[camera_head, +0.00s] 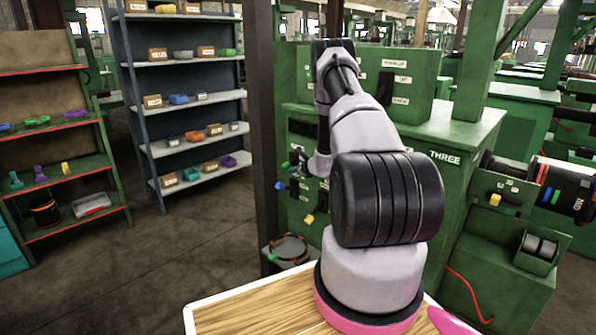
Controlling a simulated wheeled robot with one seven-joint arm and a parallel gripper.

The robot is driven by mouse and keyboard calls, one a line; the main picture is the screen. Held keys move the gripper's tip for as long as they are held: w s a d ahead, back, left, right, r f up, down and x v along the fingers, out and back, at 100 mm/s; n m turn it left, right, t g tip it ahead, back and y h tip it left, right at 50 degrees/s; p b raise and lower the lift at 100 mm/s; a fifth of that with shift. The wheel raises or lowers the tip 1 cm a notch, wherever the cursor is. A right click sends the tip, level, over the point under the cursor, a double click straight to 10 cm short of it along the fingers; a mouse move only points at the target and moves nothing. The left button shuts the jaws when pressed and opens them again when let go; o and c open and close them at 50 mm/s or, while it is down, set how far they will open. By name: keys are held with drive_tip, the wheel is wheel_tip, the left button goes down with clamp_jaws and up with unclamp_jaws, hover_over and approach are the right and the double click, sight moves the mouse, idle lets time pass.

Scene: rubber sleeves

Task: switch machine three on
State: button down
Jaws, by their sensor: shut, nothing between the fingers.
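Machine three is the green cabinet (455,185) with the word THREE on its side, behind my arm. Its upper box (420,75) carries small labels and a dark switch (387,85). Its left-facing front shows a yellow knob or lever (309,219) and small green and blue parts near my wrist. I cannot tell which control is the power switch or how it is set. My gripper (298,160) is small and partly hidden by my arm, close to this front face. It looks shut and empty. I cannot tell whether it touches anything.
A green unit at right has a yellow lever (495,199) and a striped roller (560,185). A dark post (262,120) stands just left of my gripper. Shelves (185,100) with bins and coloured parts stand at left. Open floor (150,260) lies between.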

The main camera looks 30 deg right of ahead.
sight(286, 164)
drive_tip(key=shift+x, duration=0.85)
drive_tip(key=shift+s+a+r+m+g+y, duration=0.2)
drive_tip(key=shift+r+m+g+y, duration=0.1)
drive_tip(key=shift+r+m+y, duration=0.3)
drive_tip(key=shift+a+r+m, duration=0.3)
drive_tip(key=shift+r, duration=0.95)
drive_tip(key=shift+w+r, duration=0.2)
drive_tip(key=shift+r, duration=0.45)
drive_tip(key=f+v, duration=0.1)
drive_tip(key=v, duration=0.9)
drive_tip(key=shift+s+d+r, duration=0.15)
drive_tip(key=shift+s+r, duration=0.05)
drive_tip(key=shift+s, duration=0.4)
